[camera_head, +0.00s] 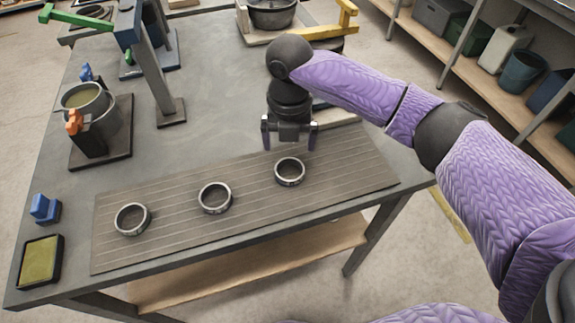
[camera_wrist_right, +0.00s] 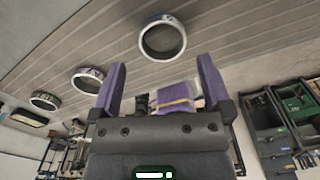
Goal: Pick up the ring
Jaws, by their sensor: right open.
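Three dark metal rings lie flat in a row on a grooved brown mat (camera_head: 250,215): a left ring (camera_head: 131,233), a middle ring (camera_head: 214,210) and a right ring (camera_head: 290,183). My right gripper (camera_head: 289,148) is open and empty, fingers pointing down, just behind the right ring and apart from it. In the right wrist view the open fingers (camera_wrist_right: 161,62) have the nearest ring (camera_wrist_right: 143,42) beyond their tips, between and slightly above them in the picture. The other two rings (camera_wrist_right: 88,72) show further left there. My left gripper is not in view.
A bowl (camera_head: 271,14) stands at the back. Shelves with bins are at the right. The table middle is clear.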

